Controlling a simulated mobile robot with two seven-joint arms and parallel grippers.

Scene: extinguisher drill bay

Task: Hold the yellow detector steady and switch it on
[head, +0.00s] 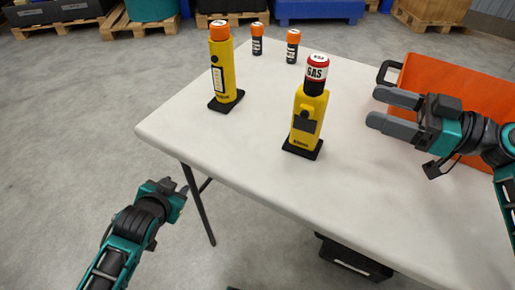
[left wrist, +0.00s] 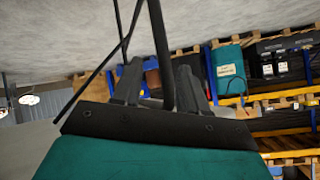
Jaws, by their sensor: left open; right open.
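A yellow detector (head: 308,118) stands upright on a black foot on the white table (head: 270,185), with a red-and-white cap marked GAS. A second yellow device (head: 223,72) with an orange top and a label stands upright further left and back. My right gripper (head: 372,107) is open and empty above the table, right of the GAS-capped detector and apart from it. My left gripper (head: 183,190) is off the table, beyond its left edge and low; its parted fingers (left wrist: 160,85) show in the left wrist view with nothing held.
Two small black canisters with orange caps, one left (head: 257,39) and one right (head: 292,46), stand at the table's back. An orange crate (head: 440,78) sits at the right behind my right gripper. A dark table leg (head: 198,203) is near my left gripper. The table's front is clear.

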